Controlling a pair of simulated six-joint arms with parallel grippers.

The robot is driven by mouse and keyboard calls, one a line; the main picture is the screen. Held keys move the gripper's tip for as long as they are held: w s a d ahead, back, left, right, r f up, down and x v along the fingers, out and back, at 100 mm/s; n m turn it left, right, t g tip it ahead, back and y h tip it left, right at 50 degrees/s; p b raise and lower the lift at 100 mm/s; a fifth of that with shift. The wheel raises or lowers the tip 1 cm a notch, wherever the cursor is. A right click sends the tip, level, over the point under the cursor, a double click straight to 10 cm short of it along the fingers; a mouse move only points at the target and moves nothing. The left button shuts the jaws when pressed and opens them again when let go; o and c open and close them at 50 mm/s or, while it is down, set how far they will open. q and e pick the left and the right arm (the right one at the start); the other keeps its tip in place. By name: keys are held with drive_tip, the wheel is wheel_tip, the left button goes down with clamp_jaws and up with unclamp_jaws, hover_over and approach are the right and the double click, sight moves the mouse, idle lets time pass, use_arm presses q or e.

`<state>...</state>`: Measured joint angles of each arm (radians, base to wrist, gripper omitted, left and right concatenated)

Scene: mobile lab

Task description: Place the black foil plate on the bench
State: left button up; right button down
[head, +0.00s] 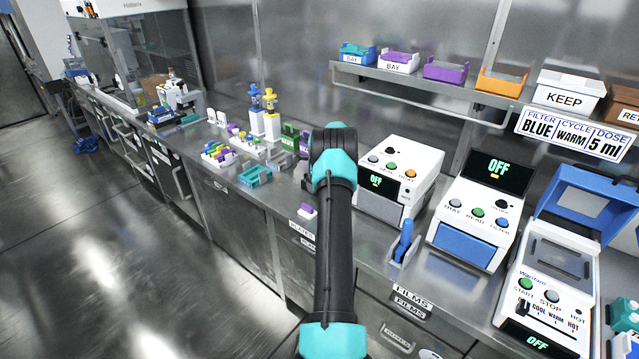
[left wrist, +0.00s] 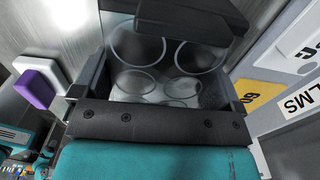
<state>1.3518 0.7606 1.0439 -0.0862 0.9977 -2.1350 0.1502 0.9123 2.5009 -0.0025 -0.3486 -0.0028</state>
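A clear-looking plate with several round wells (left wrist: 165,65) fills the space between the fingers of my left gripper (left wrist: 165,88) in the left wrist view. No gap shows at its sides, so the gripper looks shut on it. A dark block (left wrist: 190,14) covers the plate's upper edge; I cannot tell whether black foil is on it. In the head view my teal and black arm crosses the middle and hides this gripper and the plate. The bench (head: 283,183) runs along the wall. My right gripper is not in view.
A white device reading OFF (head: 400,170) stands just right of my arm, with a second (head: 480,210) and a third (head: 548,275) beyond. Coloured trays (head: 445,70) sit on a shelf.

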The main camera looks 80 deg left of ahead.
use_arm(q)
drive_tip(key=shift+o, duration=0.7)
drive_tip(key=shift+r, duration=0.1)
wheel_tip(320, 180, up, 12)
idle(0.4)
drive_tip(key=shift+r, duration=0.1)
